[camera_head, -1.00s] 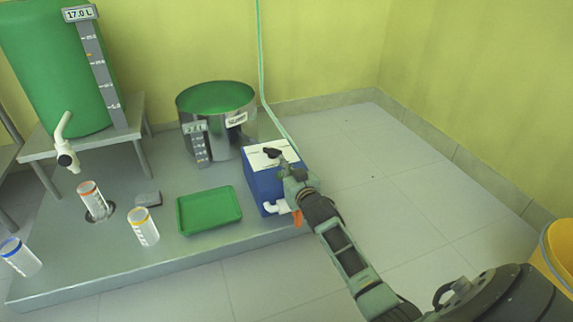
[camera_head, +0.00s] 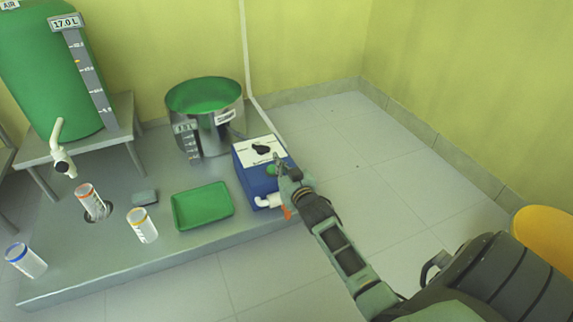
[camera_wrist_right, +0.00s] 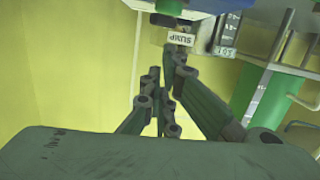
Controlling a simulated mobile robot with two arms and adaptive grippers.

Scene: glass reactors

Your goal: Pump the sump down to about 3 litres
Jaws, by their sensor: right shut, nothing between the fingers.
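The sump (camera_head: 211,128) is a steel drum holding green liquid. Its label reads SUMP, and it also shows upside down in the right wrist view (camera_wrist_right: 181,39). Its gauge (camera_head: 188,143) has a small readout that I cannot read surely. To its right stands a blue pump box (camera_head: 262,187) with a white top and a black knob (camera_head: 262,149). My right gripper (camera_head: 279,161) is shut and empty at the box's right side, just beside the knob; I cannot tell whether it touches the box. A pale hose (camera_head: 245,60) runs up the wall behind. My left gripper is out of view.
A green tank (camera_head: 38,80) with a 17.0 L display stands on a grey stand at left, with a white tap (camera_head: 61,160). A green tray (camera_head: 202,206) and several cylinders, including a blue-rimmed one (camera_head: 26,262), sit in front. A yellow bin (camera_head: 548,235) stands at right.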

